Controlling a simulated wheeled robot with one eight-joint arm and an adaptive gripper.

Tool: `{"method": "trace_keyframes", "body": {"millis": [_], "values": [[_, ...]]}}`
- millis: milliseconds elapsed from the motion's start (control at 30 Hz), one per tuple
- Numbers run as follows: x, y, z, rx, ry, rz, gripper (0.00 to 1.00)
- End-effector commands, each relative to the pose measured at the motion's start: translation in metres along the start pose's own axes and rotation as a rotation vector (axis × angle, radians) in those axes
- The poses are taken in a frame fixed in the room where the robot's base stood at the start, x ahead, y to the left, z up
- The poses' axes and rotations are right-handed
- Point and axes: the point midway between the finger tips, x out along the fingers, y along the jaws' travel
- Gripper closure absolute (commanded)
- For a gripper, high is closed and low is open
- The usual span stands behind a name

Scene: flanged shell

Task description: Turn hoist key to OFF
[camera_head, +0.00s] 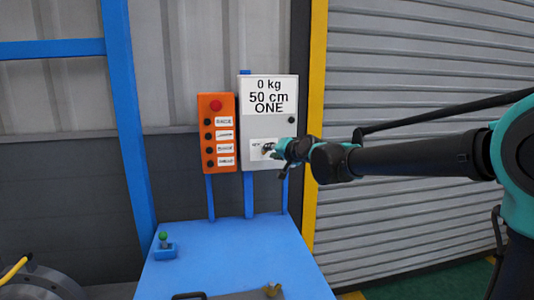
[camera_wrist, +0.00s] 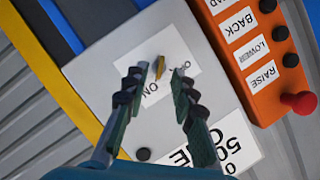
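The hoist key is a small brass key (camera_wrist: 160,67) on a white label of the light grey control box (camera_head: 268,95). In the wrist view it stands near the middle, with "ON" readable on the label and a second word partly hidden. My gripper (camera_wrist: 160,74) is open, its two dark fingers on either side of the key with visible gaps. I cannot tell how close the fingertips are to the box. In the head view my gripper (camera_head: 277,153) is at the box's lower right and largely hides the key.
An orange pendant box (camera_head: 217,132) with a red button (camera_head: 215,105) and black buttons stands left of the grey box. A blue table (camera_head: 230,245) below holds a green-knobbed lever (camera_head: 164,240). A yellow post (camera_head: 314,120) and shutter stand to the right.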

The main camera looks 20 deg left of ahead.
Motion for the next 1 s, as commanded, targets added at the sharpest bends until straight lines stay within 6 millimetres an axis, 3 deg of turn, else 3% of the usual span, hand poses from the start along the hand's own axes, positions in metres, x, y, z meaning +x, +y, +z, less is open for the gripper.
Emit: {"method": "trace_keyframes", "body": {"millis": [233,633,867,1000], "values": [[0.028,0.0,0.0,-0.001,0.0,0.0,0.74],[0.034,0.0,0.0,0.0,0.0,0.0,0.74],[0.034,0.0,0.0,0.0,0.0,0.0,1.0],[0.034,0.0,0.0,0.0,0.0,0.0,1.0]]}}
